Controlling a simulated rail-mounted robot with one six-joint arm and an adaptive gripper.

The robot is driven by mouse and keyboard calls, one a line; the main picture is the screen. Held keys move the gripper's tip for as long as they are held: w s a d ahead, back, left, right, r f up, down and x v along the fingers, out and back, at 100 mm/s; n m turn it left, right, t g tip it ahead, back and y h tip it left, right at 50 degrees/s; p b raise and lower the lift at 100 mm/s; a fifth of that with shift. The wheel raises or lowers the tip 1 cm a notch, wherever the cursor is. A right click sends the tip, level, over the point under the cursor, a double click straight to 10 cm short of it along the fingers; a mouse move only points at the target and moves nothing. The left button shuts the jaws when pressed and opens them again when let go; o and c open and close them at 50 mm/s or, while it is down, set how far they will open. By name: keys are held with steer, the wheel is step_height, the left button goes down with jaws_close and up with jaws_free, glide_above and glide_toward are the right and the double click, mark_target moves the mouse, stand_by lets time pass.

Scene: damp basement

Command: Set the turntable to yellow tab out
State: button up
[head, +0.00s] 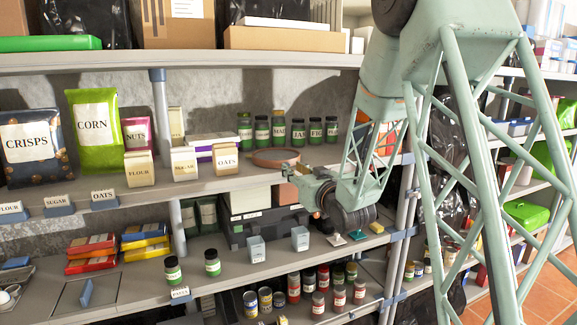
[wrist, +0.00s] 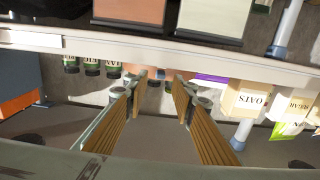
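A round brown rimmed disc (head: 268,158), which looks like the turntable, sits on the middle shelf in the head view. I cannot make out a yellow tab on it. My gripper (head: 291,172) is in front of the disc, near the shelf's front edge, and partly hides its right side. In the wrist view my gripper (wrist: 160,82) has its two fingers apart with nothing between them. A brownish patch shows behind the left finger there, but I cannot tell if it is the disc. I see no clear contact.
A small yellow piece (head: 376,227) lies on the shelf below, beside green and white ones. A post (head: 407,190) stands to the right.

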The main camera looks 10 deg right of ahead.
mark_target(288, 164)
steer(key=shift+w+a, duration=0.25)
steer(key=shift+w, duration=0.85)
steer(key=shift+w+a, duration=0.2)
steer(key=shift+w, duration=0.9)
jaws_close()
